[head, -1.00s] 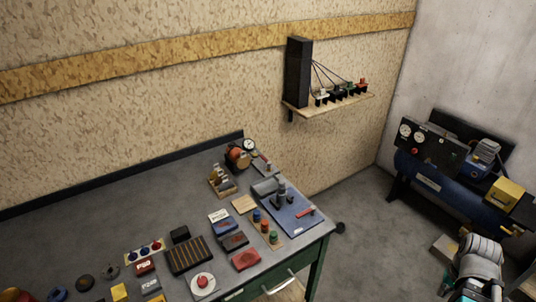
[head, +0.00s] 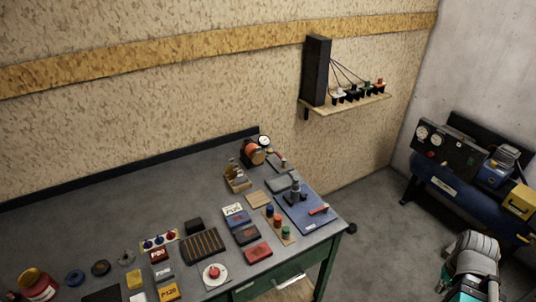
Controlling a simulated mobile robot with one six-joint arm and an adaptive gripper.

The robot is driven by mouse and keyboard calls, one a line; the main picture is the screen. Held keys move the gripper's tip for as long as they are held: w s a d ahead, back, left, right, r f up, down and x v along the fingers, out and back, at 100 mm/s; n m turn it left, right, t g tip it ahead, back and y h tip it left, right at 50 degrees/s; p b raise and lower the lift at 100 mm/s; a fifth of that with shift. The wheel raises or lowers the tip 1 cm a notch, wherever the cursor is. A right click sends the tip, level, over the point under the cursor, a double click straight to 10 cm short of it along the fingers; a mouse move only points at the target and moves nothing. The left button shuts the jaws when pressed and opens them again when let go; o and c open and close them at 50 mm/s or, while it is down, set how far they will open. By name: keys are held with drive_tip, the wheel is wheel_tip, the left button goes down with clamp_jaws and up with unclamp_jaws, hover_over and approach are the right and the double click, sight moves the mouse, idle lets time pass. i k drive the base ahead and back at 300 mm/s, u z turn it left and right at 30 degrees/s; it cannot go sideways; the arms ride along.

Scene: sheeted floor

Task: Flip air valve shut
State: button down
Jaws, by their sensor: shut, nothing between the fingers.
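I cannot tell for certain which part is the air valve. A round gauge (head: 264,141) stands at the back of the bench beside an orange-and-black cylinder (head: 254,154). A small fitting with a red part (head: 281,161) lies just to their right. A red lever (head: 319,210) lies on a blue plate (head: 298,221) near the bench's right end. A blue air compressor (head: 446,189) with a dark gauge panel (head: 440,144) stands on the floor at the right. My arm shows at the bottom right, but my gripper is out of view.
The grey bench (head: 110,220) holds several small boxes, buttons and a slotted black block (head: 203,245) toward its front. A wall shelf (head: 348,104) carries a tall black box and wired plugs. Grey floor (head: 375,215) is clear between bench and compressor.

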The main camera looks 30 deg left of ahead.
sight(284, 160)
drive_tip(key=u, duration=1.35)
drive_tip(key=i, duration=1)
